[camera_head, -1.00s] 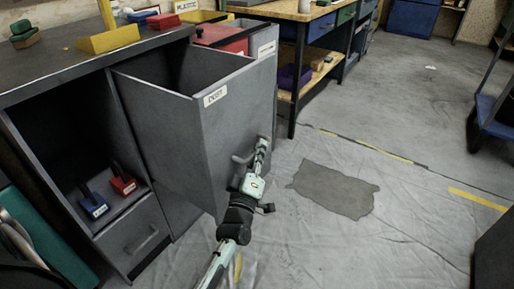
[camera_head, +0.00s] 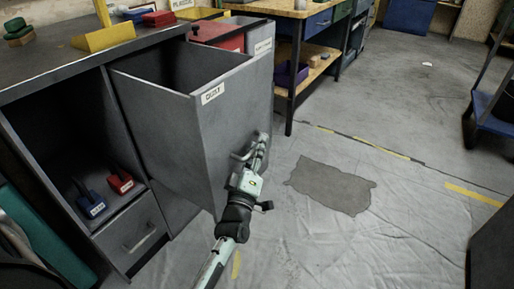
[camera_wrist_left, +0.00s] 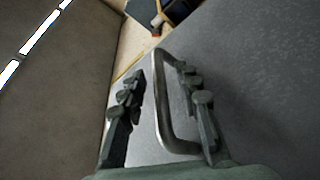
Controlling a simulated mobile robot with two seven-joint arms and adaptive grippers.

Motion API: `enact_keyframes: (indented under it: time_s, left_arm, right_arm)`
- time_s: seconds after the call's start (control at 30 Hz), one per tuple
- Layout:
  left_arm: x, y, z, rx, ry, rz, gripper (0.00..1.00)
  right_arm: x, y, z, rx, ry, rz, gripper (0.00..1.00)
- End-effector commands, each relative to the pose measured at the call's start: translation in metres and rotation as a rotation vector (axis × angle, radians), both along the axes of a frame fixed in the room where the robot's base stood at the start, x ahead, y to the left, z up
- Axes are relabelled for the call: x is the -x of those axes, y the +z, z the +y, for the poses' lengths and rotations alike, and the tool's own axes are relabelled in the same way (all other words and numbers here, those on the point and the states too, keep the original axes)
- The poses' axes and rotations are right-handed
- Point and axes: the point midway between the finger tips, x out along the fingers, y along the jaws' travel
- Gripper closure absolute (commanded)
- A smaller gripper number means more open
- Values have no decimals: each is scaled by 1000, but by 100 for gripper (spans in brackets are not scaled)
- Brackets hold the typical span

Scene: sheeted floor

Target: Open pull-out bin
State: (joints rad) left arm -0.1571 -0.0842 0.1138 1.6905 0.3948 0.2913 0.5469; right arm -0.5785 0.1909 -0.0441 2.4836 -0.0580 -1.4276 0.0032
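The grey pull-out bin (camera_head: 228,128) stands well out of the workbench (camera_head: 62,63), its top open and its inside dark. A white label sits near the top of its front. My left gripper (camera_head: 258,150) is at the lower part of the bin's front. In the left wrist view, a metal bow handle (camera_wrist_left: 160,105) lies between the two fingers of my left gripper (camera_wrist_left: 160,100). The fingers are apart, with a gap between the left finger and the handle bar. The right finger overlaps the handle's loop; contact is unclear. My right gripper is not in view.
Blue and red tools lie in the open cubby (camera_head: 60,150) at left. A wooden-topped table (camera_head: 290,12) stands beyond. The sheeted floor at right is mostly clear, with a dark patch (camera_head: 330,188).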

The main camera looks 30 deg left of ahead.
Motion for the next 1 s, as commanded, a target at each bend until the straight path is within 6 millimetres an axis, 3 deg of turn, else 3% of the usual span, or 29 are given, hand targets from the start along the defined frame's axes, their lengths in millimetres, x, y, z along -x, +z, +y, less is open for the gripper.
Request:
enact_keyframes:
  time_s: [0.17,0.6,1.0]
  left_arm:
    - [20,-6,-5,1,-1,4,68]
    - [100,-24,-26,0,-1,3,68]
    - [113,-25,-29,0,-1,1,68]
  right_arm:
    - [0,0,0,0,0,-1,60]
    - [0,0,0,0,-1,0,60]
    - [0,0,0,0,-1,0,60]
